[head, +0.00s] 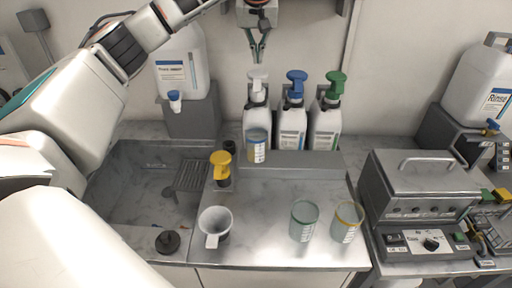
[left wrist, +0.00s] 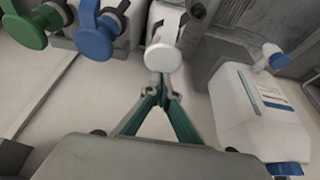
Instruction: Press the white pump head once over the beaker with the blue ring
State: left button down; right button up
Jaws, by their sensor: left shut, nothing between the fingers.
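The white pump head (head: 258,80) tops the leftmost of three white bottles on the back ledge. It also shows in the left wrist view (left wrist: 163,52). My left gripper (head: 258,58) is shut and empty, pointing down just above the white pump head. In the left wrist view its fingertips (left wrist: 161,88) lie close to the head; contact cannot be told. My right gripper is not in view.
Blue (head: 296,80) and green (head: 335,80) pump heads stand close to the right. A teal-rimmed beaker (head: 303,222) and a yellow-ringed beaker (head: 347,222) stand at the front right. A large jug (head: 182,65) is at the left, a grey machine (head: 418,188) at the right.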

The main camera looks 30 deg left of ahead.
pick_arm(q)
jog(key=shift+r, duration=2.35)
jog(key=shift+f, duration=0.1)
